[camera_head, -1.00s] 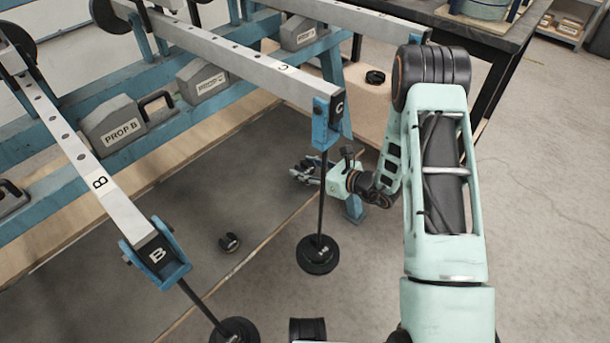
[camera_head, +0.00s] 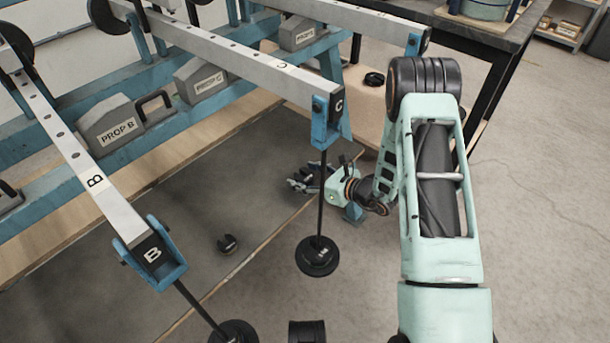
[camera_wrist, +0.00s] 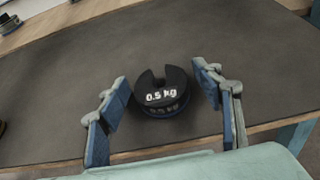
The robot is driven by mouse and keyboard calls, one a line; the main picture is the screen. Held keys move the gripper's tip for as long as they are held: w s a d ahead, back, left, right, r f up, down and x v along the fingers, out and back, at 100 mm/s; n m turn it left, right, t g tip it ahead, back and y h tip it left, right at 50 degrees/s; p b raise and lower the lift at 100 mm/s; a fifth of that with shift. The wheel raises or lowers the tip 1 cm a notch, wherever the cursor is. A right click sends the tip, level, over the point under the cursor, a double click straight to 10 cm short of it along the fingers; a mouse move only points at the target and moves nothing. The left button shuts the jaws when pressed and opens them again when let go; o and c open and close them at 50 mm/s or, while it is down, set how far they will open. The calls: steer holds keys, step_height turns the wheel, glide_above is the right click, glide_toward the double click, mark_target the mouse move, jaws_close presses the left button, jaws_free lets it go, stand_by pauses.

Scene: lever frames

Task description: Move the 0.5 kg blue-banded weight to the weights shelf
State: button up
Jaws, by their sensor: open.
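In the wrist view a black slotted disc weight (camera_wrist: 160,98) marked "0.5 kg" lies on the dark mat. My gripper (camera_wrist: 160,76) is open, with one blue-padded finger on each side of the weight.
Beams B (camera_head: 95,182) and C (camera_head: 283,66) carry rods with black discs (camera_head: 319,258) hanging at their ends, near my gripper. Another small black weight (camera_head: 229,243) sits on the mat (camera_head: 180,215). Floor on the right is clear.

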steer(key=shift+r, duration=0.25)
steer(key=p+v, duration=0.2)
steer(key=v, duration=1)
steer(key=shift+p, duration=0.4)
steer(key=shift+f, duration=0.15)
